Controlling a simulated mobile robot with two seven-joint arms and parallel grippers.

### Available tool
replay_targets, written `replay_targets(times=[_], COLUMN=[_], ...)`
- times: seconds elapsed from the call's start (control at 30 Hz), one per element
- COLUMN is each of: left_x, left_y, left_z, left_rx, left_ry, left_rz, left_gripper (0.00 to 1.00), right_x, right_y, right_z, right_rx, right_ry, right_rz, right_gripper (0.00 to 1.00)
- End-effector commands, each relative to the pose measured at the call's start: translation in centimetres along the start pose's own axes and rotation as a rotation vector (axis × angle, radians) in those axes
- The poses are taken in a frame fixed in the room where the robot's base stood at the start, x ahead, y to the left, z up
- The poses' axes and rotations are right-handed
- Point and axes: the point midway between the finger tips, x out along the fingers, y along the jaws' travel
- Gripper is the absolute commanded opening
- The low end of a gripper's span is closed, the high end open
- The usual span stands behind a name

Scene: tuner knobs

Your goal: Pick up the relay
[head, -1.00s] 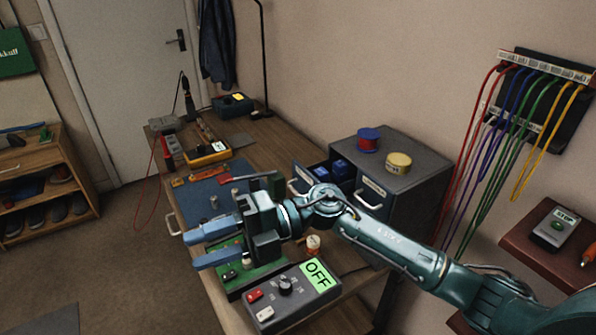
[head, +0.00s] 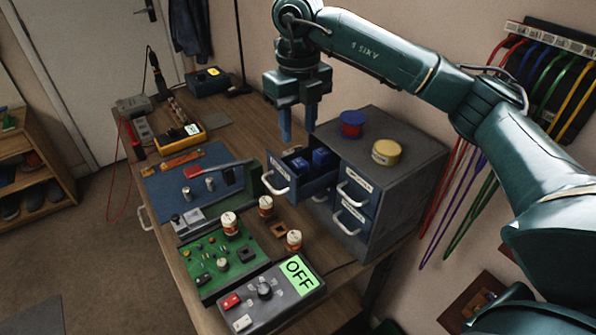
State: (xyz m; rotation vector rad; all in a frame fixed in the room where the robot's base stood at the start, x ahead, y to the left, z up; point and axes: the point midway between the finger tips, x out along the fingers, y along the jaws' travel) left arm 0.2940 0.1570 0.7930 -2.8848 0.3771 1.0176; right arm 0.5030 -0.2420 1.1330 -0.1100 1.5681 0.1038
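Two blue blocks, one (head: 322,158) toward the back and one (head: 300,165) beside it, sit in the open top-left drawer (head: 283,180) of a grey cabinet. They look like relays, but the drawer label is too small to read surely. My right gripper (head: 298,135) points down above the drawer's back edge. My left gripper is not in view.
The grey cabinet (head: 405,195) has closed drawers and carries a blue spool (head: 352,123) and a yellow spool (head: 387,152). A blue mat (head: 165,192) lies left.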

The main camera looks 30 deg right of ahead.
Motion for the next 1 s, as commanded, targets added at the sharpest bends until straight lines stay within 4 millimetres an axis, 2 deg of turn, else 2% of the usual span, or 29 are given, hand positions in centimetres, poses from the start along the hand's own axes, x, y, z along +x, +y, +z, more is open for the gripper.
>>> replay_targets(times=[0.03,0.1,0.2,0.37,0.53,0.63,0.73,0.93,1.0], left_x=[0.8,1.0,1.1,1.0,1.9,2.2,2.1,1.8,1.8], left_y=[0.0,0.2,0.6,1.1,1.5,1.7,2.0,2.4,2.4], left_z=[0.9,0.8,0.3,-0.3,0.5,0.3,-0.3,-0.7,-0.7], left_rx=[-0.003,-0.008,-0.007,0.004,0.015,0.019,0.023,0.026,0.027], left_ry=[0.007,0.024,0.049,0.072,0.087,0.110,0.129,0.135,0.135], left_rz=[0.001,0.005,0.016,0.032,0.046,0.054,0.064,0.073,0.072], left_gripper=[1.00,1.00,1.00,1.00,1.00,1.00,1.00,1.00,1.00], right_x=[2.0,3.4,4.5,5.3,7.8,9.4,10.0,9.8,9.8], right_y=[0.0,0.0,0.1,0.0,-0.1,-0.1,-0.1,-0.1,-0.1], right_z=[0.0,0.0,0.0,0.0,-0.1,-0.1,-0.1,-0.1,-0.1], right_rx=[0.000,-0.001,-0.002,-0.002,-0.003,-0.003,-0.003,-0.003,-0.003], right_ry=[0.001,0.001,0.000,-0.001,0.000,0.000,-0.001,-0.001,-0.001], right_rz=[0.000,0.001,0.003,0.003,0.002,0.003,0.003,0.003,0.003], right_gripper=[0.38,0.38,0.38,0.38,0.38,0.38,0.38,0.38,0.32])
